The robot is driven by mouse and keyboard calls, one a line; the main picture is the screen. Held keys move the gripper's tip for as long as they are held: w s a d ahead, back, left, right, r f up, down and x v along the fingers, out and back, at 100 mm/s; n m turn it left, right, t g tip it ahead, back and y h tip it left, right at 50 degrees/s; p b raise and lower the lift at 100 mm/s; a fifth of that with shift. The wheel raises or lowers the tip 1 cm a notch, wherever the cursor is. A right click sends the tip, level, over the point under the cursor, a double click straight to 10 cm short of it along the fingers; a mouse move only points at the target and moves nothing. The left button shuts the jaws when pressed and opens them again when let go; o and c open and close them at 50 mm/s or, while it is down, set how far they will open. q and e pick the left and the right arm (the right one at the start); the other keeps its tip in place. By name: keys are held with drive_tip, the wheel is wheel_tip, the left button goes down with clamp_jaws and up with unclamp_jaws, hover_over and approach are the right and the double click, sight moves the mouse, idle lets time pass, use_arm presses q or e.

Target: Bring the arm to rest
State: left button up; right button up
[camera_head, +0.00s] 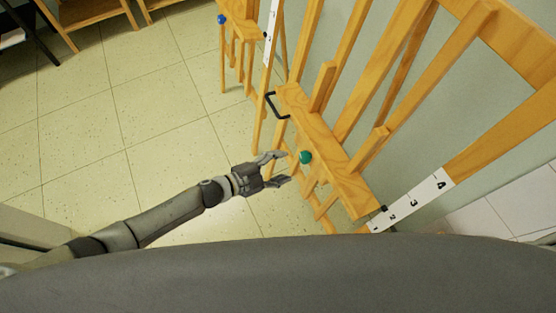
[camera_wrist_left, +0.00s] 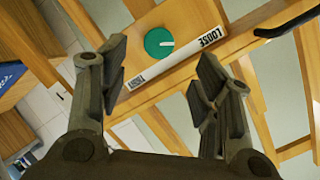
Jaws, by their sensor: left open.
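My left gripper (camera_head: 281,168) reaches in from the left in the head view, with its two fingers spread and nothing between them. Its fingers also show in the left wrist view (camera_wrist_left: 160,80), wide apart. Just beyond the fingertips is a green knob (camera_head: 306,157) on a wooden easel (camera_head: 345,185). In the left wrist view the green knob (camera_wrist_left: 158,42) has a white pointer mark, and a white label strip (camera_wrist_left: 175,58) reading "LOOSE" and "TIGHT" lies beside it. The fingers appear apart from the knob. My right gripper is not in view.
A white scale strip (camera_head: 413,203) with numbers is on the easel's right side. A black handle (camera_head: 276,106) sticks out at its left end. Another easel with a blue knob (camera_head: 222,19) stands farther back. The tiled floor (camera_head: 130,120) to the left is clear.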

use_arm(q)
drive_tip(key=a+f+n+t+y+b, duration=0.2)
drive_tip(key=a+f+n+y, duration=0.3)
drive_tip(key=a+f+n, duration=0.5)
drive_tip(key=s+a+f+n+g+y, duration=0.1)
drive_tip(key=s+a+f+y, duration=0.1)
drive_tip(key=s+a+f, duration=0.3)
drive_tip(key=s+a+f+n+y, duration=0.1)
drive_tip(key=s+a+f+y, duration=0.15)
drive_tip(key=f, duration=0.45)
drive_tip(key=s+a+f+n+g+y, duration=0.1)
drive_tip(key=s+a+f+n+g, duration=0.1)
drive_tip(key=s, duration=0.7)
drive_tip(key=s+a+f+n+g+b, duration=0.1)
drive_tip(key=s+a+f, duration=0.3)
drive_tip(key=s, duration=0.6)
drive_tip(key=s+a+f+n+g+y+b, duration=0.1)
drive_tip(key=s+a+f+n+g, duration=0.1)
drive_tip(key=s+f, duration=0.4)
drive_tip(key=s+n+g, duration=0.1)
drive_tip(key=s+n, duration=0.1)
drive_tip(key=s, duration=0.1)
drive_tip(key=shift+s+a+f+y, duration=0.15)
drive_tip(key=shift+s+a+y, duration=0.05)
drive_tip(key=shift+a+y, duration=0.2)
